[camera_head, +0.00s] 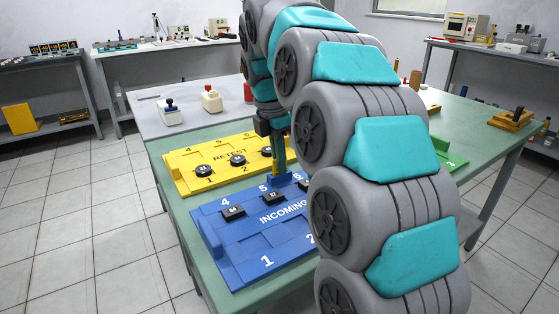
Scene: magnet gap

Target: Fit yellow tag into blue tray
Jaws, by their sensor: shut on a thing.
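The blue tray (237,249), marked INCOMING, lies on the green table top with black pieces in its back row. My gripper (279,168) points down over its back edge, near the number 5, and is shut. A narrow yellow strip, which looks like the yellow tag (275,164), shows at the fingertips, just above a raised blue block (286,180) at the tray's back. The yellow tray behind makes its outline hard to separate. I cannot tell whether the tag touches the block. My arm hides the tray's right part.
A yellow tray (184,168), marked RETEST, with round black pieces lies just behind the blue tray. A green tray (453,160) shows partly at right behind my arm. A wooden block (511,119) and joystick-like boxes stand farther off. The table's front left edge is close to the blue tray.

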